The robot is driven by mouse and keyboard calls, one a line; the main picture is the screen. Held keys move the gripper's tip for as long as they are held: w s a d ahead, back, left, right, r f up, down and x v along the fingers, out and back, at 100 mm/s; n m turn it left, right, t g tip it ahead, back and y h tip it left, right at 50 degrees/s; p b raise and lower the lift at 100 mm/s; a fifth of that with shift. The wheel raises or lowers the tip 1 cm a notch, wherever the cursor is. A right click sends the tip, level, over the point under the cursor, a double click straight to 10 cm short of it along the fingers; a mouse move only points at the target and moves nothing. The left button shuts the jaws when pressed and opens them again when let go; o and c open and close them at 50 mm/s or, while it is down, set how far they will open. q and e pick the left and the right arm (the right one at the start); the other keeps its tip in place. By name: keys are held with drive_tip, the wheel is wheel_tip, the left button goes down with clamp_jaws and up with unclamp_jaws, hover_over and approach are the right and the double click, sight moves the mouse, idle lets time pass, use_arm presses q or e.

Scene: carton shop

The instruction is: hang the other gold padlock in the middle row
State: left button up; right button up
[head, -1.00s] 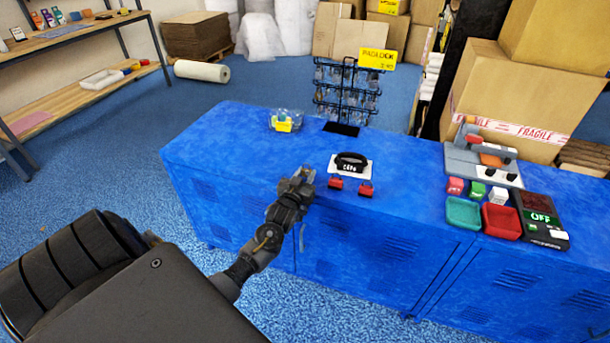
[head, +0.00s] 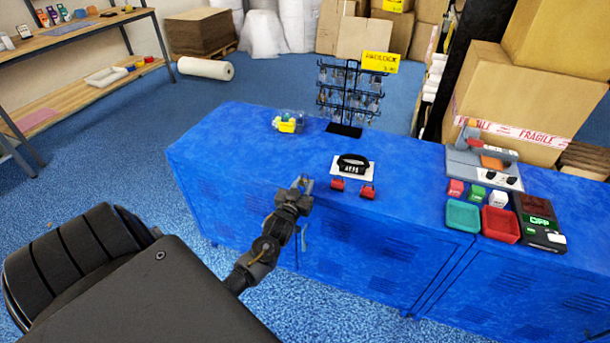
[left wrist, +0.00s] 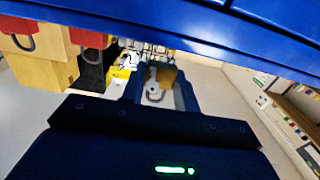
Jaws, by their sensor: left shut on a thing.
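My left gripper (head: 303,184) is at the front edge of the blue counter, just left of two red padlocks (head: 338,184). In the left wrist view its fingers (left wrist: 158,88) are shut on a gold padlock (left wrist: 167,76), whose grey shackle shows between them. In the head view the held padlock is too small to make out clearly. The black wire rack (head: 345,95) stands at the back of the counter with several padlocks on its rows. Their colours and the free hooks cannot be told apart. My right gripper is not in view.
On the blue counter (head: 240,140) are a black ring-shaped item on a white card (head: 352,168), a clear bin (head: 287,122) of small items, and red (head: 501,222) and green (head: 463,214) trays at right. A yellow sign (head: 380,62) tops the rack.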

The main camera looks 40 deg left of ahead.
use_arm(q)
drive_tip(key=shift+p+v, duration=1)
drive_tip(key=shift+v, duration=1.15)
